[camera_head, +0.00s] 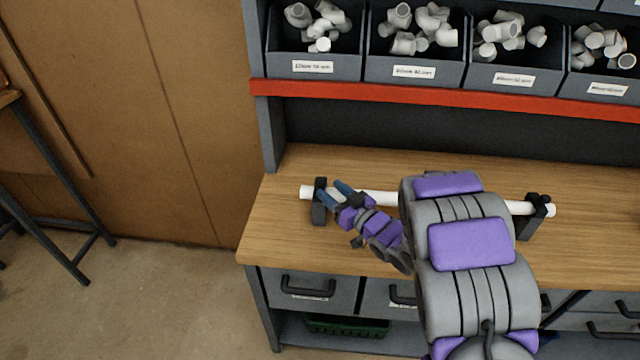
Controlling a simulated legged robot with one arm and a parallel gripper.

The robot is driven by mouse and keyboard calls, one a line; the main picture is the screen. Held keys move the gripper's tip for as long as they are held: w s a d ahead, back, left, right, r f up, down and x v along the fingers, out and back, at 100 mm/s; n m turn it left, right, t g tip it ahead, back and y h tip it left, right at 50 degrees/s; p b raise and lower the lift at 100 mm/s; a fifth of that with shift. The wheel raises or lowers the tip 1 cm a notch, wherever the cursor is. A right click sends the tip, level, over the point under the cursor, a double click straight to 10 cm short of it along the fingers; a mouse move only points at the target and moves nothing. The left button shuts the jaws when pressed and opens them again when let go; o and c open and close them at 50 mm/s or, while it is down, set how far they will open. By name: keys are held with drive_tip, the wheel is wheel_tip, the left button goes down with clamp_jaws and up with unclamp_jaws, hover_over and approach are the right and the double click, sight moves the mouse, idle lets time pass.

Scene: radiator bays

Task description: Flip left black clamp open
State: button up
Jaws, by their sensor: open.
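A white pipe (380,197) lies across two black clamps on the wooden workbench. The left black clamp (319,208) stands near the bench's left end, around the pipe's left part. Whether its top is closed is too small to tell. The right black clamp (533,217) holds the pipe's other end. My gripper (336,191) is open, with its blue-tipped fingers at the left clamp, just right of it and over the pipe. I cannot tell whether they touch the clamp. My arm hides the middle of the pipe.
The workbench (285,235) has free room at its left end. Behind it, a red rail (420,93) runs below grey bins (312,66) of white pipe fittings. Drawers (308,290) sit under the bench front. A dark-legged table (45,185) stands at far left.

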sight(322, 184)
drive_tip(key=b+x, duration=0.1)
drive_tip(key=x, duration=0.5)
drive_tip(key=shift+f, duration=0.1)
clamp_jaws()
idle(0.3)
